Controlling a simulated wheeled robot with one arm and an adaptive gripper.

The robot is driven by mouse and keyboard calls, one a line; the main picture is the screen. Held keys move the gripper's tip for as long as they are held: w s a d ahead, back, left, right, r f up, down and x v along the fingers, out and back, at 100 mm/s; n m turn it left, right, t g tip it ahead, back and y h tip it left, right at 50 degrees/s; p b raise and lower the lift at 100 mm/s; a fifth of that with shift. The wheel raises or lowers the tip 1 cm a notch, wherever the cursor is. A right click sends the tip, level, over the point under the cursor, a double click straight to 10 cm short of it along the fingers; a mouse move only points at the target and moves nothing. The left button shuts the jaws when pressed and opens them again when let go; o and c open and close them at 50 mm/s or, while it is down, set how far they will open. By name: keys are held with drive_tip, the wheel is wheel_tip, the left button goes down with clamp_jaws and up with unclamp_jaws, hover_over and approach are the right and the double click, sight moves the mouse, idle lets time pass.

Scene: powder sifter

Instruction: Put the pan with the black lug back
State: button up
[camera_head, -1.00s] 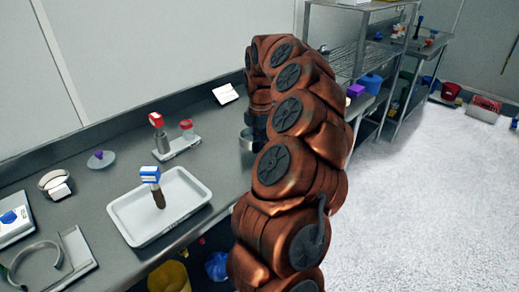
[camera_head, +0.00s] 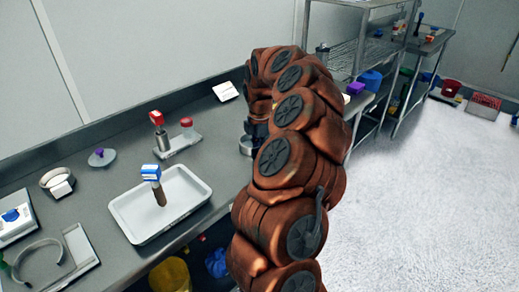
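A round metal pan (camera_head: 246,146) shows in part at the far right of the counter, at the end of my arm. My gripper (camera_head: 257,130) is a dark shape pointing down at it, mostly hidden behind my copper arm. I cannot tell whether its fingers are open or shut, or whether they touch the pan. No black lug can be made out. Another round metal pan (camera_head: 55,178) stands at the left by the wall, with a white block at its front. A metal ring (camera_head: 36,262) lies at the front left.
A white tray (camera_head: 125,213) holds a brown-handled tool with a blue-and-white top. A rack (camera_head: 178,146) with red-topped items, a lid with a purple knob (camera_head: 102,157) and a white card (camera_head: 225,91) are on the counter. Bare counter lies between tray and rack.

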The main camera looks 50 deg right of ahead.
drive_tip(key=shift+o, duration=1.3)
wheel_tip(320, 180, up, 12)
drive_tip(key=b, duration=0.1)
drive_tip(key=shift+r, duration=0.15)
